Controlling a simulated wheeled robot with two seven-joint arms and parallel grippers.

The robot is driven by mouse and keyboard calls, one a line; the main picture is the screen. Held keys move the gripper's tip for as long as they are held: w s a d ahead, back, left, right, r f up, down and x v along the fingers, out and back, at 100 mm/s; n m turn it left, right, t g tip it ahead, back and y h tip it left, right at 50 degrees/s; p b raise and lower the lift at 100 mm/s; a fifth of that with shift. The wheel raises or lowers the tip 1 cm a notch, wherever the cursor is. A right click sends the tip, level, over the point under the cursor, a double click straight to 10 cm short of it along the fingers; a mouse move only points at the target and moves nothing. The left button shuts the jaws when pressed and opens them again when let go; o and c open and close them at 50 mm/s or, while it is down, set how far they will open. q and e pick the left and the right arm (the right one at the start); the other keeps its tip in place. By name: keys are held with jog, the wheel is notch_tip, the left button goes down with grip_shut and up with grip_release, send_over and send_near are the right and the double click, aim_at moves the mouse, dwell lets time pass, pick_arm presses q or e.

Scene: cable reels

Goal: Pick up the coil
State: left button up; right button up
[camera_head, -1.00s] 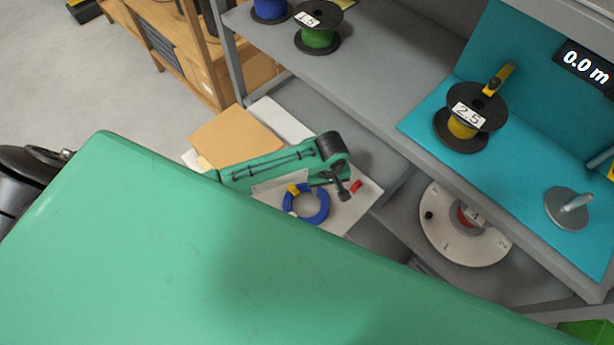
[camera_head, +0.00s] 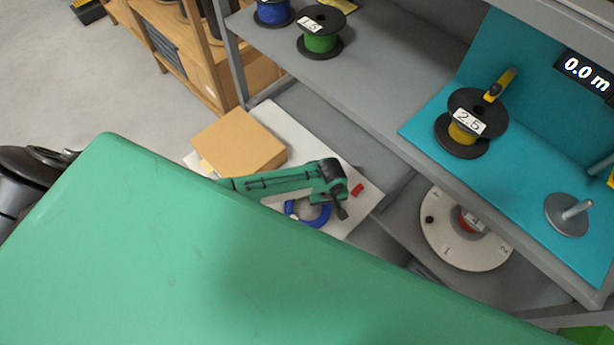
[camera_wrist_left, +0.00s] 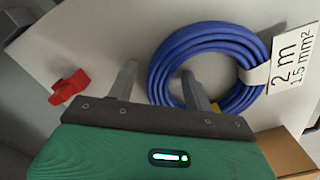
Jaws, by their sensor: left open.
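The coil (camera_head: 323,217) is a ring of blue cable lying on a white board, partly hidden by my left gripper in the head view. In the left wrist view the coil (camera_wrist_left: 165,62) shows larger, with a white label reading 2 m, 1.5 mm². My left gripper (camera_head: 336,208) is over the coil. In the left wrist view my left gripper (camera_wrist_left: 160,80) is open, one finger over the coil's inner opening and the other outside its left side. I cannot tell how far the fingertips are above the board. My right gripper is not in view.
A small red part (camera_head: 358,190) lies beside the coil. A cardboard box (camera_head: 240,145) sits at the board's left end. Grey shelf frames stand behind and right, with a green reel (camera_head: 320,43), a yellow reel (camera_head: 465,130) and a white disc (camera_head: 440,243).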

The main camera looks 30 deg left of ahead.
pick_arm(q)
grip_shut()
jog(key=shift+r, duration=0.1)
notch_tip(320, 180, up, 20)
dwell(0.6)
